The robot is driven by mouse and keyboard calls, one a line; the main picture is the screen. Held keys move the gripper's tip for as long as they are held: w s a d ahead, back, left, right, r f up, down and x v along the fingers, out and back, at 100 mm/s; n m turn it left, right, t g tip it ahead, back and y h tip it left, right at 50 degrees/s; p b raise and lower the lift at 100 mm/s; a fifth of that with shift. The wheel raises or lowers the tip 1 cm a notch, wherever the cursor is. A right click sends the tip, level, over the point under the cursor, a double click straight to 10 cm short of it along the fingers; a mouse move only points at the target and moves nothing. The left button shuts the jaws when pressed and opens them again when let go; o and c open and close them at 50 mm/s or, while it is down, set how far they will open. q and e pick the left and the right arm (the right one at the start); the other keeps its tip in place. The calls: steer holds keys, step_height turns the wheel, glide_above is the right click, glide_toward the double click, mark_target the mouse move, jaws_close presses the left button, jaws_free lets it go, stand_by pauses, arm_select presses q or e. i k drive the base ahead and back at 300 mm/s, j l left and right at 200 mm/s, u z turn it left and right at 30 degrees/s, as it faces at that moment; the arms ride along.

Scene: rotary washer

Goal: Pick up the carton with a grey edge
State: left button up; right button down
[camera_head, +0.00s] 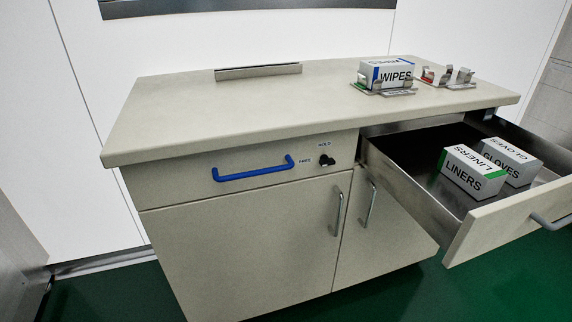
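The carton marked GLOVES (514,161) lies in the open drawer at the right, behind and to the right of the LINERS carton. It is white with dark lettering, and its edge looks grey. The carton marked LINERS (466,177) is white with green edges and partly hides the GLOVES carton. The carton marked WIPES (394,76) has a blue edge and sits in a metal holder on the counter top. Neither of my grippers is in view.
The drawer (405,185) is pulled out, with bare floor to the left of the cartons. An empty-looking metal holder (447,77) stands right of WIPES. The counter (230,115) is mostly clear. A blue handle (253,172) and black knob (327,160) are on the front.

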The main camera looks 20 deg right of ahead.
mark_target(523, 167)
steer(key=z, duration=2.1)
